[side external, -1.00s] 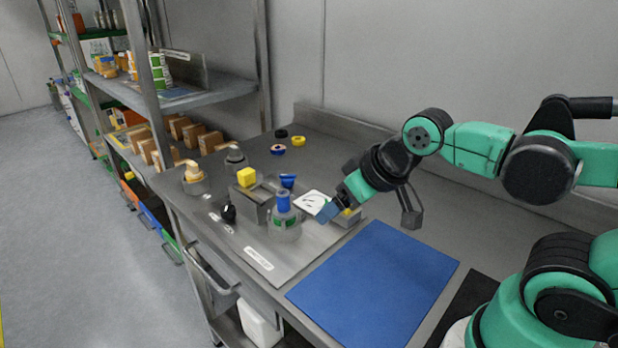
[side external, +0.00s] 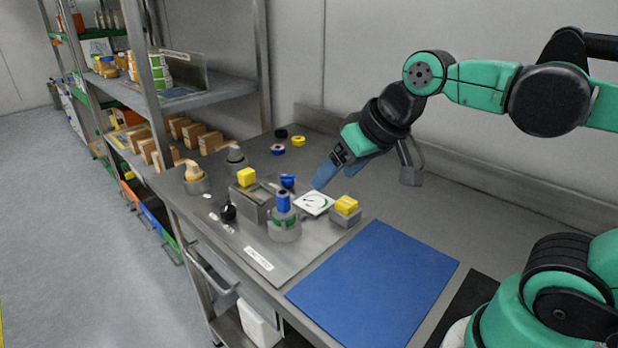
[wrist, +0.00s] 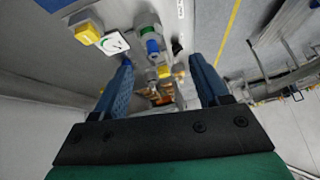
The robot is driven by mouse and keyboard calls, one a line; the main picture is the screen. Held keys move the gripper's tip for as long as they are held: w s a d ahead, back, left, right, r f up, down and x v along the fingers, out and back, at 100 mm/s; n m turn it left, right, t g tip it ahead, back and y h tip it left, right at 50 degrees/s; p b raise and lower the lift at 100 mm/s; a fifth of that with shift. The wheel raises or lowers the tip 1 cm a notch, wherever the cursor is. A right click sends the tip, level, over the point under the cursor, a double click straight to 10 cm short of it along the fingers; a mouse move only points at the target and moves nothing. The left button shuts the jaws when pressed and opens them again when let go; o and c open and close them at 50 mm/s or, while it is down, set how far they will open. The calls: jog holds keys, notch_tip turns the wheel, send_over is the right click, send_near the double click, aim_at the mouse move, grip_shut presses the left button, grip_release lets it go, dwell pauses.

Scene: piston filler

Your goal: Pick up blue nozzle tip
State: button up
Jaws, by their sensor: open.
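A blue cylindrical piece (side external: 283,201) stands on a grey round base with a green band (side external: 284,228). A smaller blue cup-shaped piece (side external: 287,181) is just behind it. I cannot tell which of these is the nozzle tip. In the wrist view a blue piece (wrist: 152,46) shows beyond and between my fingers. My gripper (side external: 338,174) is open and empty, with two blue fingers above the bench, right of the blue pieces and above the white gauge card (side external: 314,203). My gripper also fills the lower wrist view (wrist: 161,62).
A yellow block sits on a grey stand (side external: 345,216) right of the card. Another yellow block (side external: 247,177) sits on a grey box (side external: 252,203) to the left. A black knob (side external: 228,211) stands at the left. A bare blue mat (side external: 374,285) lies at the front.

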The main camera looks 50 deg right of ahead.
jog(key=w+m, duration=0.1)
jog(key=m, duration=0.1)
jog(key=m+g+y, duration=0.2)
jog(key=m+y, duration=1.1)
jog(key=m, duration=0.3)
send_over(276, 213)
jog(key=s+d, duration=0.1)
jog(key=d, duration=0.1)
jog(key=d+f+y, duration=0.1)
jog(key=f, duration=0.2)
jog(key=d+f+m+y, duration=0.1)
jog(key=f, duration=0.3)
jog(key=d+f+y, duration=0.1)
jog(key=f, duration=0.3)
jog(key=shift+s+d+f+m+y, duration=0.15)
jog(key=shift+d+f+m+y, duration=0.1)
jog(key=shift+m+y, duration=0.15)
jog(key=shift+a+f, duration=0.1)
jog(key=shift+f, duration=0.2)
jog(key=shift+a+f, duration=0.1)
jog(key=shift+a, duration=0.2)
jog(key=x, duration=0.5)
grip_shut()
